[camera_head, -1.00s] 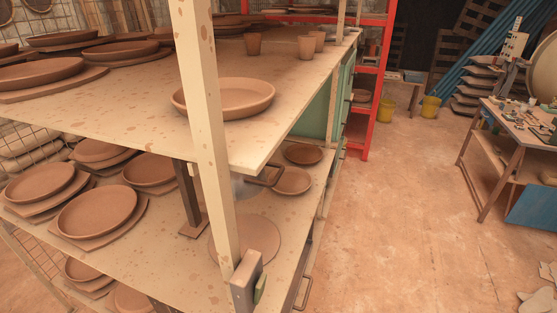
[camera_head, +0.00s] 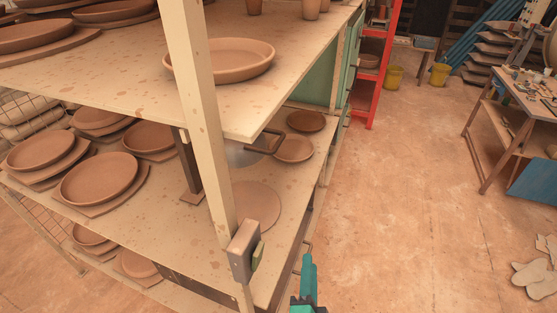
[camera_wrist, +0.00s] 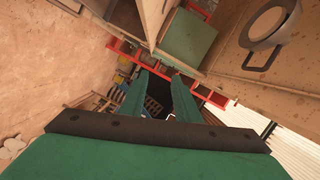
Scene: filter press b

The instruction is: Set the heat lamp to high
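A pale round shape with a dark bracket (camera_head: 264,141), possibly the lamp, is partly hidden under the upper shelf. A grey ring-shaped fitting (camera_wrist: 268,24) with a dark handle is at the wrist view's upper right. My teal gripper (camera_head: 308,262) is right of the box, apart from it, beyond the shelf edge. In the wrist view its fingers (camera_wrist: 159,76) are apart with nothing between them.
Clay plates, including a large one (camera_head: 222,62), stand on the shelves close to the post. A red rack (camera_head: 378,75) stands behind and a worktable (camera_head: 515,105) at right. The floor between is clear.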

